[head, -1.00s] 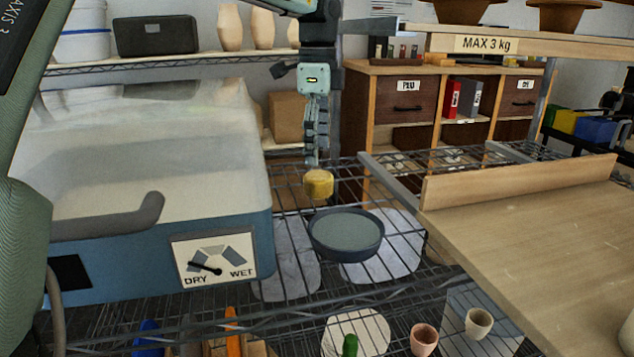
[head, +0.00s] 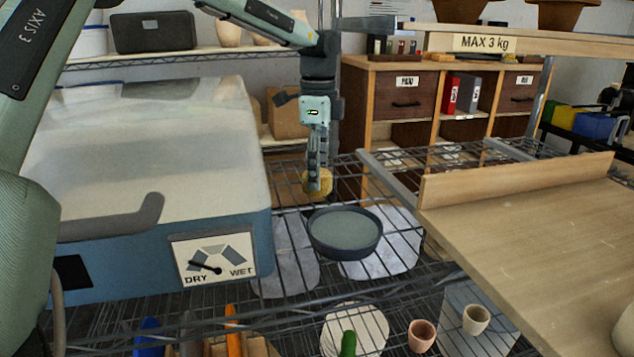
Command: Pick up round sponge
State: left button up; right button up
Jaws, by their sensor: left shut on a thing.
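The round sponge (head: 321,183) is small and yellow. It is in the head view, just behind the dark round bowl on the wire shelf. My left gripper (head: 318,182) points straight down and is shut on the sponge, with its fingers covering part of it. I cannot tell whether the sponge still touches what is under it. My right gripper is not in view.
The dark bowl (head: 345,256) with grey-green contents stands just in front. A blue box with a pale lid and a DRY/WET dial (head: 213,257) fills the left. A wooden board (head: 540,225) lies at the right. Small pots (head: 476,320) stand lower down.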

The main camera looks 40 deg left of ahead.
pick_arm(q)
jog(key=shift+c, duration=0.6)
jog(key=shift+r, duration=0.2)
notch_tip(320, 180, up, 9)
jog(key=shift+f, duration=0.2)
jog(key=shift+r, duration=0.5)
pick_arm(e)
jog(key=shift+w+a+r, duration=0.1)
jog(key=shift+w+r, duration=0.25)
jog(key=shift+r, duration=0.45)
